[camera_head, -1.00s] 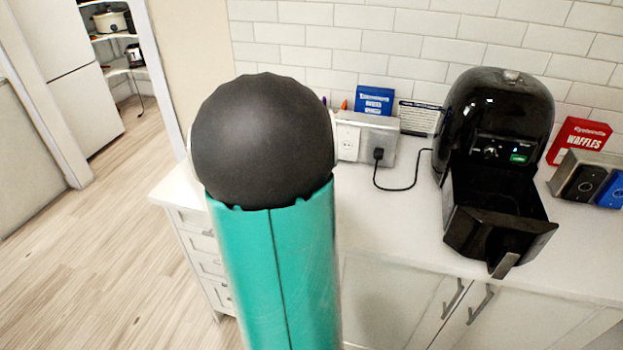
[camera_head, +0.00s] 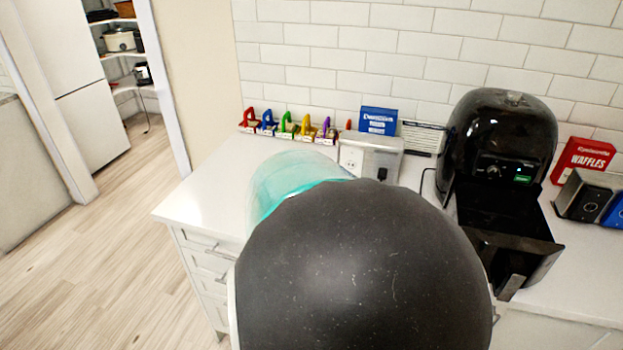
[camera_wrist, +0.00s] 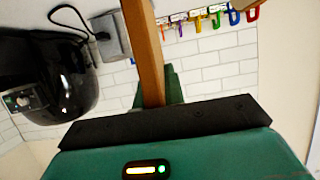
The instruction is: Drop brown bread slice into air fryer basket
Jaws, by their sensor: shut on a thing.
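The brown bread slice (camera_wrist: 144,45) shows edge-on as a long tan strip in the wrist view. The air fryer also shows upside down at the left of the wrist view (camera_wrist: 70,85). In the head view my arm hides the gripper and the slice.
Several coloured clips (camera_head: 287,126), a blue box (camera_head: 378,120) and a wall socket (camera_head: 370,158) line the back of the counter. A red waffles box (camera_head: 582,160) stands right of the fryer. The counter's left part (camera_head: 205,200) is clear.

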